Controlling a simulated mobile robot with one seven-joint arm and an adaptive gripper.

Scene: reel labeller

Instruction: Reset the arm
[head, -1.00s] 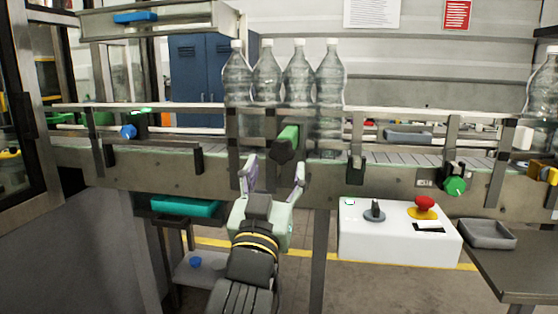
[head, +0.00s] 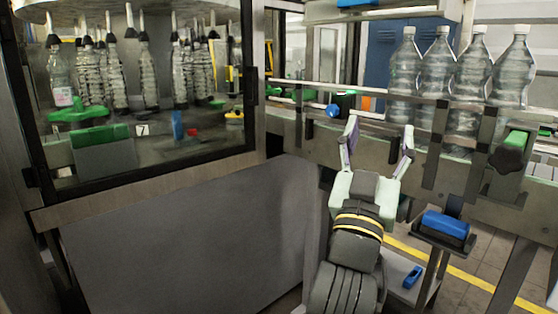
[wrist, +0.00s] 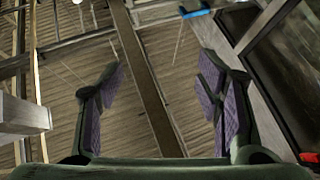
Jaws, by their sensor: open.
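My gripper (head: 380,138) is open and empty, with its fingers pointing up in front of the conveyor rail. In the wrist view, the two purple-padded fingers (wrist: 162,88) stand wide apart with nothing between them. That view looks past them at a ribbed ceiling with beams. My arm stands upright below the gripper in the head view.
A glass-fronted machine (head: 150,165) holding bottles fills the left. Several clear bottles (head: 438,75) stand on the conveyor (head: 300,128) at right. A blue object (head: 446,225) rests on a dark stand right of my arm.

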